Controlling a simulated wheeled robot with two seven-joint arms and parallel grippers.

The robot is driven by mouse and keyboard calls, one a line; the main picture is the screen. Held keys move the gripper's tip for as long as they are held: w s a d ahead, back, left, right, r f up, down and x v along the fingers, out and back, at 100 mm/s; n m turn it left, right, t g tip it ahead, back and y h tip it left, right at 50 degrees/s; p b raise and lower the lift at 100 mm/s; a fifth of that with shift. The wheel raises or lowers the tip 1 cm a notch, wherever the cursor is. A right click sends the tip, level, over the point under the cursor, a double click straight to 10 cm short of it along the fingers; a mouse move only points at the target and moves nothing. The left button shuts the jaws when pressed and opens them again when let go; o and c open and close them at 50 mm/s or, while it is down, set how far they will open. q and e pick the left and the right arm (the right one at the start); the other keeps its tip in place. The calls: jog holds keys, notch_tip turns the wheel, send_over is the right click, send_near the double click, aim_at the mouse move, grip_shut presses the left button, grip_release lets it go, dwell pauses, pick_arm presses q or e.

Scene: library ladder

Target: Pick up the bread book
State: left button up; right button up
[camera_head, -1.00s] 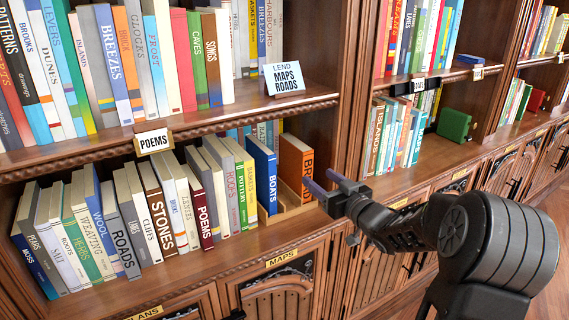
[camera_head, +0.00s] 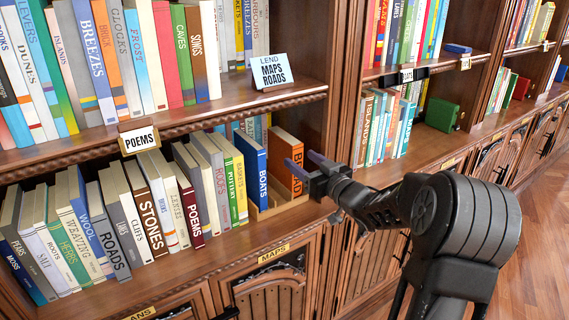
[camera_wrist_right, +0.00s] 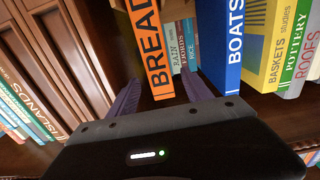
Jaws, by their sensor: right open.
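The bread book (camera_head: 284,158) is orange with dark letters and stands upright at the right end of the lower shelf row, in a light wooden holder (camera_head: 278,209). In the right wrist view the bread book (camera_wrist_right: 152,50) stands ahead between my two purple fingers. My right gripper (camera_head: 305,166) is open and empty, in front of the book and partly covering its lower part in the head view. The blue BOATS book (camera_head: 252,170) stands to the left of the bread book, with a gap between them. My left gripper is not in view.
A wooden upright (camera_head: 344,90) divides the shelves just right of the bread book. A row of books with POEMS (camera_head: 189,208) fills the shelf to the left. A LEND card (camera_head: 272,72) stands on the shelf above. A green box (camera_head: 442,114) lies farther right.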

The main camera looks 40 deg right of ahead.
aim_at(298, 157)
jog(key=shift+w+d+p, duration=0.1)
jog(key=shift+w+p, duration=0.3)
jog(key=shift+w, duration=2.15)
grip_shut()
jog(key=shift+r, duration=0.15)
